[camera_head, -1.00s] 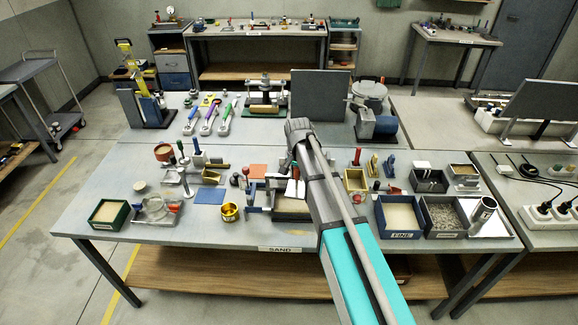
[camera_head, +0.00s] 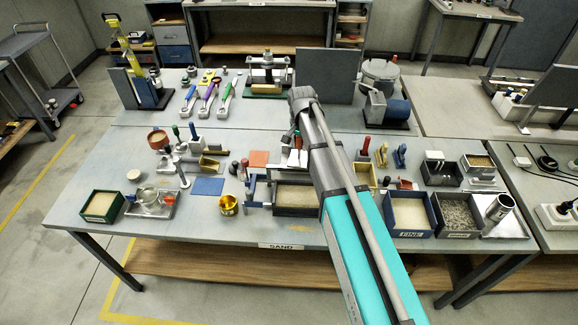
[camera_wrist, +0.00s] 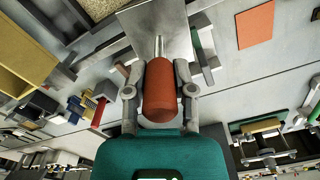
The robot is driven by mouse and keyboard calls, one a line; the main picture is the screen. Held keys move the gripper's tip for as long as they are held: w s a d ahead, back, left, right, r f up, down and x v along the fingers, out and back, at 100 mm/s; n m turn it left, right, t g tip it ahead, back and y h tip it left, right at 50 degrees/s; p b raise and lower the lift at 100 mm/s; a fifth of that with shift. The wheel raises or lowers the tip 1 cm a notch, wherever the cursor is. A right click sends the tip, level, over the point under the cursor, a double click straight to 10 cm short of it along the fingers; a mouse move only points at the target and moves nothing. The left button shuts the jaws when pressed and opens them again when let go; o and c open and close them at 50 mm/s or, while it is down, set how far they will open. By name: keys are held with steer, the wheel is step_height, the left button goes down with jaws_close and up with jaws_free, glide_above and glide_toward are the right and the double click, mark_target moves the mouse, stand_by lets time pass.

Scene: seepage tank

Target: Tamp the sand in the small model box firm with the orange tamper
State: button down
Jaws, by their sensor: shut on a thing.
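In the wrist view, my gripper (camera_wrist: 160,88) is shut on the orange tamper (camera_wrist: 161,98). Its rounded orange handle sits between the fingers, and a thin metal shaft runs from it toward the top of the picture. In the head view, the small model box (camera_head: 297,211) is a dark open box with pale sand, at the table's front middle. My arm hides its right part and most of my gripper.
A blue sand box (camera_head: 409,234) and a grey gravel box stand right of my arm. A gold cup (camera_head: 228,205), a blue mat (camera_head: 208,186) and an orange mat (camera_head: 259,158) lie left. A dark upright panel (camera_head: 328,76) stands behind. Bare tabletop shows at front left.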

steer(key=shift+d, duration=0.1)
steer(key=s+a+f+n+b, duration=0.1)
steer(key=s+a+f+b, duration=0.3)
steer(key=s, duration=0.4)
steer(key=shift+s+a+n, duration=0.15)
steer(key=shift+a+n, duration=0.05)
steer(key=shift+n, duration=0.2)
steer(key=shift+f+b, duration=1.8)
steer(key=shift+b, duration=0.05)
steer(key=shift+f, duration=0.15)
steer(key=shift+f+b, duration=1.15)
steer(key=shift+b, duration=0.15)
steer(key=shift+f, duration=0.1)
stand_by(1.5)
stand_by(0.5)
